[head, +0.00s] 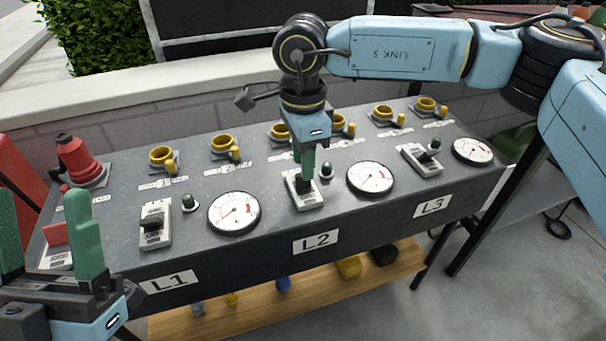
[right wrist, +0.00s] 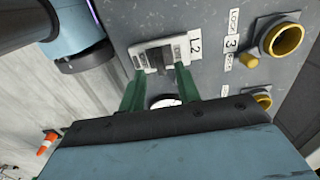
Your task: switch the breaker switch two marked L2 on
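The L2 breaker switch (head: 309,201) is a pale plate with a dark lever on the sloped grey panel, above the L2 label (head: 316,241). My right gripper (head: 306,170) points down at it, its green fingertips at the lever and hiding part of it. In the right wrist view the L2 breaker (right wrist: 150,57) lies just beyond the fingertips (right wrist: 159,72), which stand apart with a gap between them. Whether they touch the lever, and which way it is set, I cannot tell. My left gripper (head: 50,235) is open and empty at the lower left.
The L1 breaker (head: 155,224) and L3 breaker (head: 421,158) flank L2. Round gauges (head: 234,212) and (head: 370,178) and small green lamps sit between them. A wooden shelf (head: 260,305) is below.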

